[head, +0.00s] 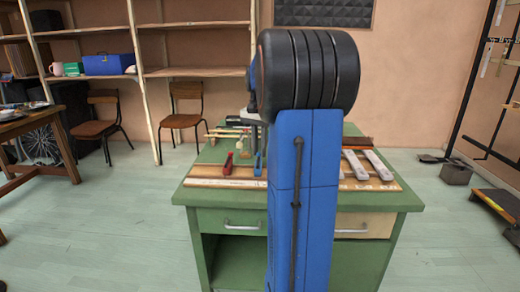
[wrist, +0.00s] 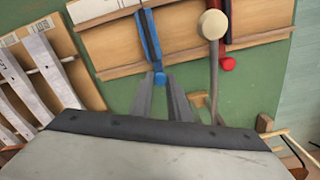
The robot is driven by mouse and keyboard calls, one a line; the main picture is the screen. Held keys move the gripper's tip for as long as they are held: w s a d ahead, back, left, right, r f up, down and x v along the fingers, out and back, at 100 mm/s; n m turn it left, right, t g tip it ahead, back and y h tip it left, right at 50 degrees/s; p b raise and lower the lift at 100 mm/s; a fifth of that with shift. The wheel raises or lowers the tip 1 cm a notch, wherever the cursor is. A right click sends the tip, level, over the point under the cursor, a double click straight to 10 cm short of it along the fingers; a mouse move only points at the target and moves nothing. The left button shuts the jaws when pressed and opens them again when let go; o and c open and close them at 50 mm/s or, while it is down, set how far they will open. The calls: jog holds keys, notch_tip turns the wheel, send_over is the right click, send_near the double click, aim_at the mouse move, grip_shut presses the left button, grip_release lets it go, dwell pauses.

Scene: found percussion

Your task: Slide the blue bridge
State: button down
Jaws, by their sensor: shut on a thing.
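The blue bridge (wrist: 150,38) is a narrow blue piece set across a wooden board, with a round blue knob at its near end. In the head view the blue bridge (head: 258,164) shows just left of my arm. My gripper (wrist: 160,82) has its two grey fingers on either side of the knob, shut on it. In the head view my arm hides most of the gripper. A red bridge (wrist: 228,62) with a red knob lies to the right on the same board, and it also shows in the head view (head: 228,163).
Pale bars (wrist: 45,62) lie to the left in the wrist view. The board (head: 205,182) lies along the front of the green table (head: 190,197). Thin sticks (wrist: 295,145) lie at lower right.

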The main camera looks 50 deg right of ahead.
jog(key=shift+w+a, duration=0.75)
jog(key=shift+w, duration=0.1)
jog(key=c, duration=1.7)
grip_release()
jog(key=shift+o, duration=0.2)
